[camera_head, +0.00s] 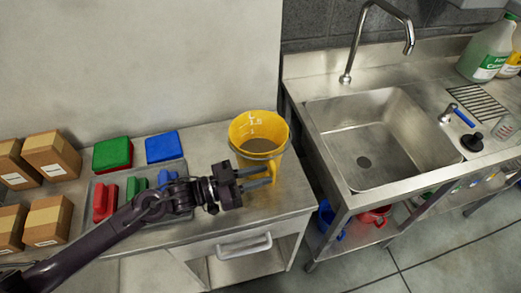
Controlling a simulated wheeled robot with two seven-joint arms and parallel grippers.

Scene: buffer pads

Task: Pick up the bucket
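The yellow bucket (258,127) stands upright on the metal counter, left of the sink, with its open top facing up. A thin grey handle hangs across its near side. My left gripper (271,174) reaches in from the left, low in front of the bucket. Its two fingers are parted and point right, overlapping the bucket's lower near side in the picture. I cannot tell whether they touch it. My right gripper is not in view.
The counter (212,137) also holds cardboard boxes (50,155), green (113,153) and blue (162,146) pads and a tray (90,190) of colored items. The sink (385,140) and faucet (375,35) are at right. Blue (328,219) and red (373,217) containers sit below.

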